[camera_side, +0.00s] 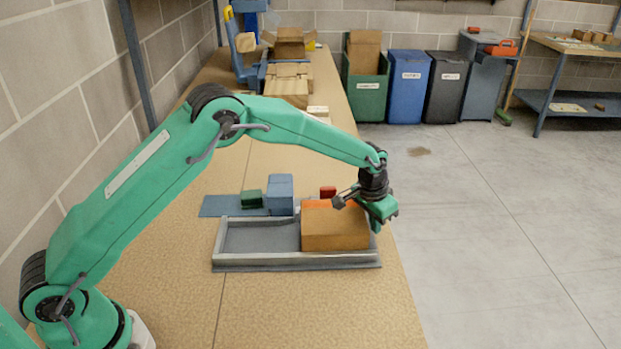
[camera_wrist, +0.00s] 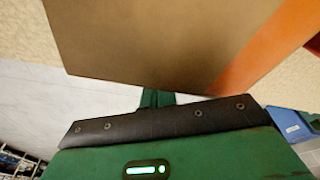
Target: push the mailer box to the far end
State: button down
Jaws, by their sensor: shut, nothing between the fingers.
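The mailer box (camera_side: 336,232) is a brown box with an orange band along its far top part. It sits in the right part of a long grey tray (camera_side: 240,261); the left part of the tray is empty. In the wrist view the box (camera_wrist: 150,45) fills the upper middle, with its orange band at right. My green gripper (camera_side: 384,212) is shut and empty at the box's right side, by the tray's right end. Its fingertips (camera_wrist: 157,98) show just below the box in the wrist view. I cannot tell whether they touch it.
Behind the tray, a blue mat (camera_side: 215,206) holds a green block (camera_side: 251,199) and blue boxes (camera_side: 279,193). A red block (camera_side: 327,192) stands behind the mailer box. Cardboard boxes (camera_side: 288,88) are farther back. The bench's right edge is close to my gripper, with open floor beyond.

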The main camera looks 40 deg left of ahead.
aim_at(363, 214)
jog(key=shift+f, duration=0.5)
jog(key=shift+r, duration=0.15)
jog(key=shift+r, duration=0.35)
jog(key=shift+r, duration=0.35)
jog(key=shift+s+a, duration=0.15)
jog(key=shift+a, duration=0.05)
dwell(0.4)
jog(key=shift+s+a, duration=0.2)
jog(key=shift+s, duration=0.05)
jog(key=shift+s+a, duration=0.15)
dwell(0.6)
jog(key=shift+s+a, duration=0.3)
jog(key=shift+s+a, duration=0.2)
dwell(0.5)
